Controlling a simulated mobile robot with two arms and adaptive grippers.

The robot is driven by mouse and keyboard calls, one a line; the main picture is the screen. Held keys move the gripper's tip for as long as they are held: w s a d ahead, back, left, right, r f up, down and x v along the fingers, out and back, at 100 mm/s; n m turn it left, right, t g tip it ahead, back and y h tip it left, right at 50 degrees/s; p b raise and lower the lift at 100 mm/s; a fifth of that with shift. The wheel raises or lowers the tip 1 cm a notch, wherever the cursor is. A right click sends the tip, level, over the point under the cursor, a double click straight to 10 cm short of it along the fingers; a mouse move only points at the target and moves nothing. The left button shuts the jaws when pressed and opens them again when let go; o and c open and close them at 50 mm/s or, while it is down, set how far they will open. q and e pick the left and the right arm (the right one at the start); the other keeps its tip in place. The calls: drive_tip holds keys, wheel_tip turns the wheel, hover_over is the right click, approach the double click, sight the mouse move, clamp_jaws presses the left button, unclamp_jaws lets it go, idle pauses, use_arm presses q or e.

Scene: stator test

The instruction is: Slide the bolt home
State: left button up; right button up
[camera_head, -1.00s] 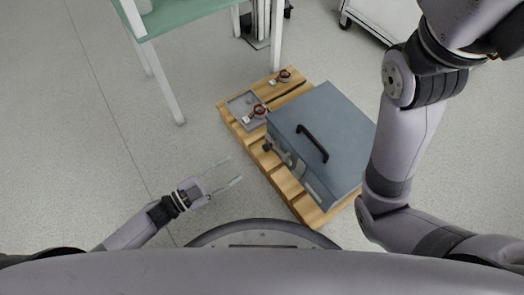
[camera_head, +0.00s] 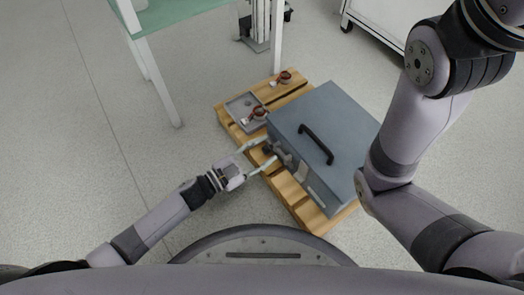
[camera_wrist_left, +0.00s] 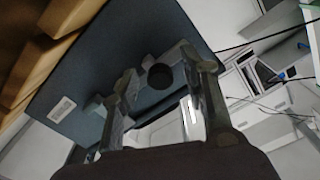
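The bolt is on the near-left side of a blue-grey box (camera_head: 330,130). Its dark round knob (camera_head: 268,149) sticks out from a grey metal bracket (camera_head: 285,158). My left gripper (camera_head: 271,150) is open, with its two fingers reaching to either side of the knob. In the left wrist view the black knob (camera_wrist_left: 160,76) lies between the two spread fingers (camera_wrist_left: 158,68); a gap shows on both sides, though I cannot tell whether either finger touches the bracket. My right arm shows at the right, but its gripper is out of view.
The box has a black handle (camera_head: 316,145) and rests on a wooden pallet (camera_head: 232,122). A grey tray (camera_head: 240,104) with a copper-coloured part (camera_head: 259,112) lies beside it, and another such part (camera_head: 284,77) is behind. A green-topped table (camera_head: 180,14) stands beyond. The floor at left is clear.

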use_arm(q)
clamp_jaws()
idle(0.3)
idle(0.4)
